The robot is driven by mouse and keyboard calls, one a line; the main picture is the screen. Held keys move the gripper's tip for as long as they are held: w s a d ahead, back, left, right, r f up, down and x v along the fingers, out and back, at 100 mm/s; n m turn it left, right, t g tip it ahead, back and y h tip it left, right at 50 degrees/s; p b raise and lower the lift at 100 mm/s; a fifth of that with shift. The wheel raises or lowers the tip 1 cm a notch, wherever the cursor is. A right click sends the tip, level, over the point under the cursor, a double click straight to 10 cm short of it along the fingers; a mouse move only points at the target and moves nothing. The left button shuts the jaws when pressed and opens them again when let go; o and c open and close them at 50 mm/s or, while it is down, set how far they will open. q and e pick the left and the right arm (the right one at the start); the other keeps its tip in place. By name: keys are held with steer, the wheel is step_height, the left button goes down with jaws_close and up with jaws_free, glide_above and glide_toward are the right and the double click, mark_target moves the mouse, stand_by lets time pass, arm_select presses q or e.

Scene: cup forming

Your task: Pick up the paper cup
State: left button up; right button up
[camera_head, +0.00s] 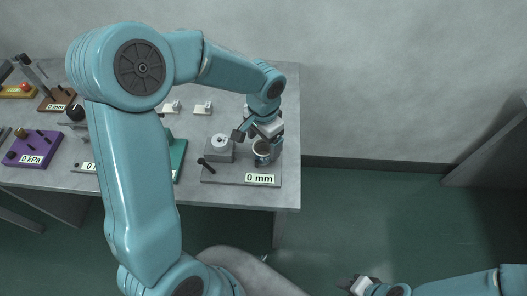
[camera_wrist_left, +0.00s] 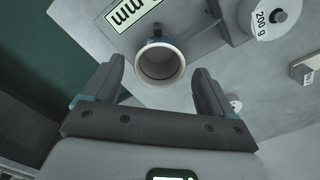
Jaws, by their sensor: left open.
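The paper cup (camera_head: 262,150) is small and stands on a grey "0 mm" device at the right end of the table. In the left wrist view the cup (camera_wrist_left: 160,64) shows its pale rim and empty inside, with a dark blue band at its far side. My left gripper (camera_head: 259,138) is over the cup in the head view. In the left wrist view the left gripper (camera_wrist_left: 161,76) is open, with one finger at each side of the cup's near part and gaps between. My right gripper (camera_head: 358,286) is low at the bottom right, away from the table; its jaws are too small to judge.
The grey base plate (camera_head: 222,177) bears a block with a round "200 g" weight (camera_wrist_left: 270,18) beside the cup. A purple "0 kPa" device (camera_head: 33,146) and a green device (camera_head: 178,160) stand farther left. The floor right of the table is clear.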

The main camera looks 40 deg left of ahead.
arm_select(q)
steer(key=shift+s+f, duration=0.2)
steer(key=shift+f, duration=0.45)
steer(key=shift+w, duration=0.1)
steer(key=c, duration=0.9)
steer(key=shift+c, duration=1.1)
